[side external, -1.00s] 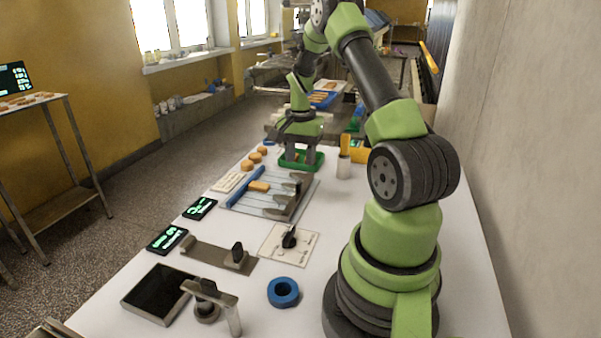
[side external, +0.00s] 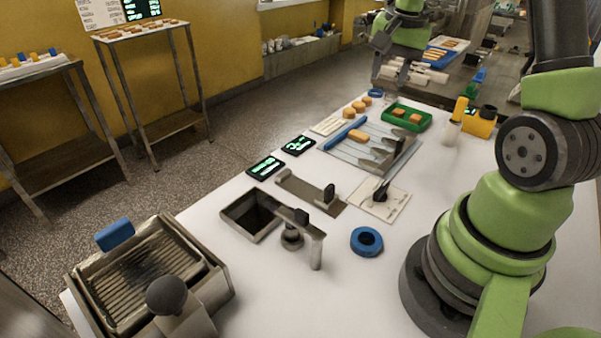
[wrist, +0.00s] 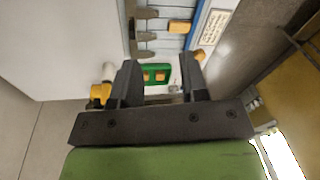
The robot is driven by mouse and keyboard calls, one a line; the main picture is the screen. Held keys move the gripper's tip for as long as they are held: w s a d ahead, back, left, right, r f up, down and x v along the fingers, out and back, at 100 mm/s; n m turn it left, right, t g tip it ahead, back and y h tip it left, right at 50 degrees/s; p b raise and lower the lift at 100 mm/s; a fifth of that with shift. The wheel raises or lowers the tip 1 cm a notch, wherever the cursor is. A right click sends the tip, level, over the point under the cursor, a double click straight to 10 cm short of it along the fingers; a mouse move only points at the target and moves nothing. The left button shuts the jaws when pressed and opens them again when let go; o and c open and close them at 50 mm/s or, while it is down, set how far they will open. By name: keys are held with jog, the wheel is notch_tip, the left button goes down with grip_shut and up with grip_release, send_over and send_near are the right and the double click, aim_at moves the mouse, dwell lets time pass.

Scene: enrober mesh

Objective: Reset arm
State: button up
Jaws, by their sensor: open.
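My gripper (side external: 398,76) is open and empty, held raised at the far end of the white table (side external: 265,285). In the wrist view its two dark jaws (wrist: 161,80) are spread apart, with the green tray (wrist: 146,76) showing beyond and between them. In the side view the green tray (side external: 386,114) stands on the table with two orange-brown pieces (side external: 407,116) in it. The gripper is above and behind the tray, apart from it.
A wire rack (side external: 350,157) bears one orange piece (side external: 358,136) and a blue bar (side external: 344,134). A yellow box (side external: 482,124) stands right of the tray. A blue ring (side external: 366,241) and an open dark recess (side external: 250,216) lie nearer. The front middle of the table is clear.

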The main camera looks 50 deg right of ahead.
jog(key=s+a+r+n+t, duration=0.25)
jog(key=a+r+n, duration=0.25)
jog(key=a+r, duration=0.5)
jog(key=s+a+n+t+y, duration=0.2)
jog(key=s+a+n, duration=0.3)
jog(key=s+a, duration=0.4)
jog(key=a+t, duration=0.1)
jog(key=a, duration=0.2)
jog(key=shift+a+r+n+y, duration=0.15)
jog(key=shift+a+n+y, duration=0.2)
jog(key=shift+n+y, duration=0.05)
dwell(0.3)
